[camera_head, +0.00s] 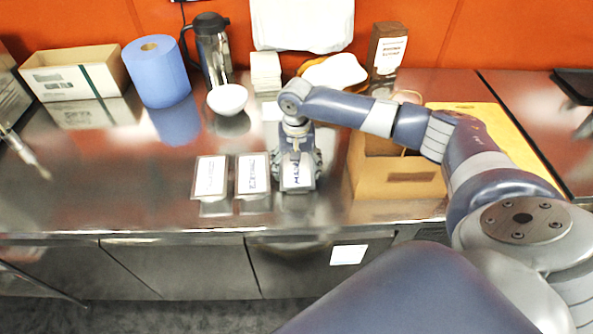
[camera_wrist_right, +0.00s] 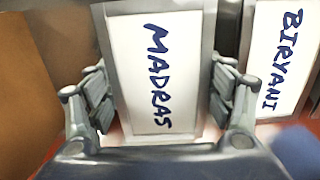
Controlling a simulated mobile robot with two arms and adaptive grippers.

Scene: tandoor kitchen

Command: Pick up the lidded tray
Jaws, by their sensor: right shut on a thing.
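Three lidded trays with white labels stand in a row near the counter's front. My right gripper (camera_head: 298,172) is over the right-hand one, the MADRAS tray (camera_head: 296,176), and is shut on it from both sides. In the right wrist view the MADRAS tray (camera_wrist_right: 152,75) lies between the two fingers of the gripper (camera_wrist_right: 158,108). The BIRYANI tray (camera_wrist_right: 277,65) is beside it; in the head view it is the middle tray (camera_head: 252,174). The left-hand tray (camera_head: 209,177) stands apart. I cannot tell whether the held tray touches the counter. My left gripper is not in view.
A cardboard box (camera_head: 395,185) stands close to the right of the held tray. A white bowl (camera_head: 228,99), a steel jug (camera_head: 213,50), a blue paper roll (camera_head: 156,72) and a carton (camera_head: 72,75) stand behind. The counter's left front (camera_head: 110,190) is clear.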

